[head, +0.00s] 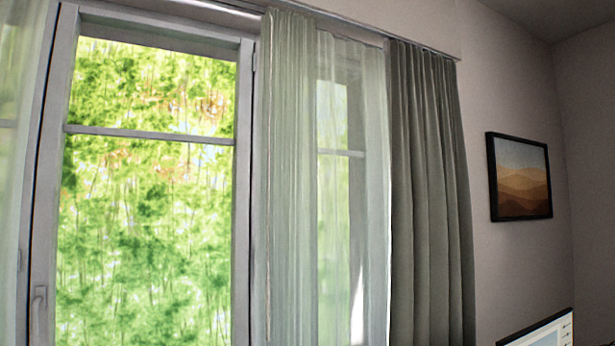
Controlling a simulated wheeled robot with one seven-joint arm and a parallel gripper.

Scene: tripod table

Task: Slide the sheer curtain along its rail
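A pale, see-through sheer curtain (350,215) hangs in the middle of the head view, over the right part of the window. Its left edge is gathered in tight folds, and its right part is thinner, with the window frame showing through. The rail (370,36) runs along the top of the window to the right, ending on the wall past the thick curtain. Another strip of sheer fabric (18,130) hangs at the far left edge. My gripper is not in view.
A thick grey-green curtain (430,200) hangs just right of the sheer one. The window pane (148,220) at left is uncovered, with a handle (39,310) on its frame. A framed picture (520,177) hangs on the right wall. A screen-like panel (545,332) shows at the bottom right.

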